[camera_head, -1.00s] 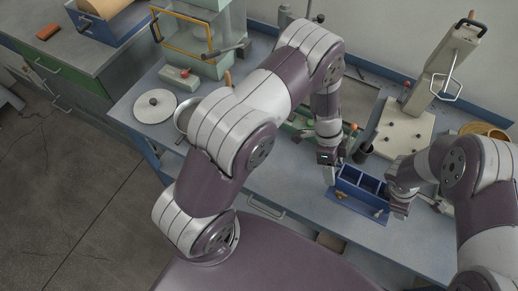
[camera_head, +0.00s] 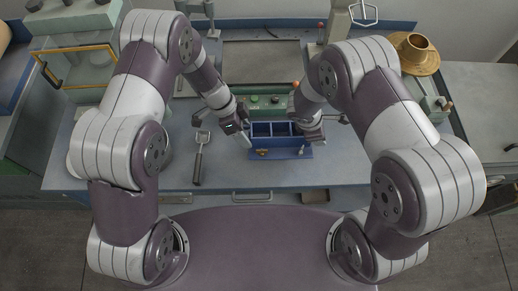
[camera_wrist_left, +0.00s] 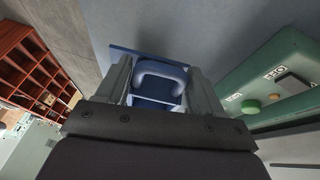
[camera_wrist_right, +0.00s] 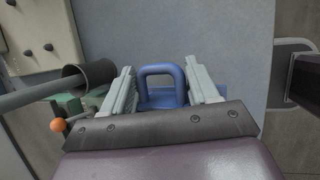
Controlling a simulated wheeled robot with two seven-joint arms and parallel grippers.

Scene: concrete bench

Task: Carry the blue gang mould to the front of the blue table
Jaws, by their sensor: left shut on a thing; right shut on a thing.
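The blue gang mould (camera_head: 277,129), an open box with several compartments, is level over the front part of the blue table (camera_head: 350,168) in the head view. I cannot tell whether it touches the tabletop. My left gripper (camera_head: 243,138) is at its left end, shut on a blue handle, which shows between the fingers in the left wrist view (camera_wrist_left: 160,72). My right gripper (camera_head: 303,140) is at its right end, shut on the other handle, which shows in the right wrist view (camera_wrist_right: 161,72). The fingertips are partly hidden in the head view.
A scoop-like tool (camera_head: 199,160) lies left of the mould. A green box with buttons (camera_head: 265,102) stands behind it. A brass-coloured flanged part (camera_head: 418,52) is at the back right. The tabletop by the front edge, right of the mould, is clear.

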